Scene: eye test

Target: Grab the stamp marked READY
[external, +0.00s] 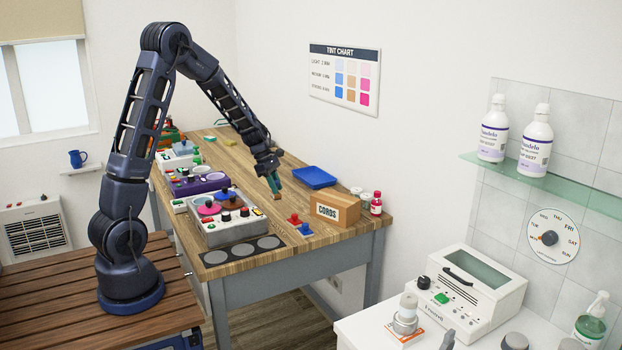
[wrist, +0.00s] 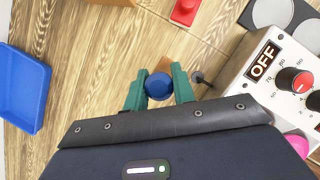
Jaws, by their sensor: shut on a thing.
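My gripper (wrist: 158,88) has green fingers, shut on a stamp with a round blue handle (wrist: 158,85). Part of its brown base (wrist: 165,64) shows beyond the handle. In the external view my gripper (external: 274,185) is over the wooden table, with the brown base (external: 277,197) just below its fingertips. I cannot tell whether the base touches the table. A red stamp (external: 294,218) and a blue stamp (external: 305,230) stand nearer the table's front edge. The red one also shows in the wrist view (wrist: 185,11). No READY mark is readable on any stamp.
A blue tray (external: 314,177) lies behind my gripper. A box marked CORDS (external: 334,208) and a red bottle (external: 376,204) stand at the right. A grey panel with knobs (external: 229,229), marked OFF in the wrist view (wrist: 263,60), is to the left. Bare wood lies between.

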